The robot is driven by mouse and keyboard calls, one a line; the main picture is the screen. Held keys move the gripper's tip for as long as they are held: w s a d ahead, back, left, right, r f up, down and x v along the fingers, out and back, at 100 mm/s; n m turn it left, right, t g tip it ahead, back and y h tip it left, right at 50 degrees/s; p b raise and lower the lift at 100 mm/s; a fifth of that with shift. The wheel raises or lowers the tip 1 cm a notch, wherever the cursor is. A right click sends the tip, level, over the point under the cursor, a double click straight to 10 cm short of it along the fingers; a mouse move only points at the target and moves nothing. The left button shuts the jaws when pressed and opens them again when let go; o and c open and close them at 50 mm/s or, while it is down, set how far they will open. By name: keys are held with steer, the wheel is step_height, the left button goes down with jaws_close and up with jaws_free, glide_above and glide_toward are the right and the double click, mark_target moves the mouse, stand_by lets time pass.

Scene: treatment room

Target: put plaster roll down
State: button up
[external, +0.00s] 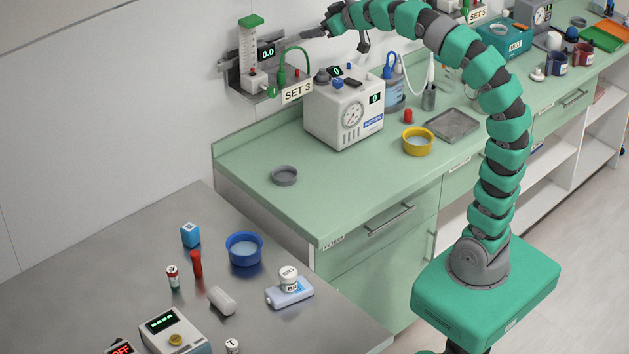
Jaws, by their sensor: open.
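A pale cylinder (222,300), which looks like the plaster roll, lies on its side on the grey metal table (100,260) at the lower left. My gripper (335,41) is far from it, high at the top of the external view, in front of the wall and above the white machine with the gauge. Its two dark fingers are spread apart, and I see nothing between them.
Around the pale cylinder stand a blue bowl (244,249), a red tube (196,263), a small vial (173,277) and a white-capped jar (289,280). The green counter (330,195) holds a white gauge machine (343,110), a grey dish (284,176) and a yellow bowl (417,141).

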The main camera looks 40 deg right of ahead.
steer(key=s+d+r+m+t+h, duration=0.1)
steer(key=s+d+r+m+t, duration=0.2)
steer(key=s+d+r, duration=0.5)
steer(key=shift+d+r+h, duration=0.4)
steer(key=shift+d+r, duration=0.05)
steer(key=shift+d, duration=0.65)
steer(key=shift+s, duration=0.1)
steer(key=shift+o, duration=1.1)
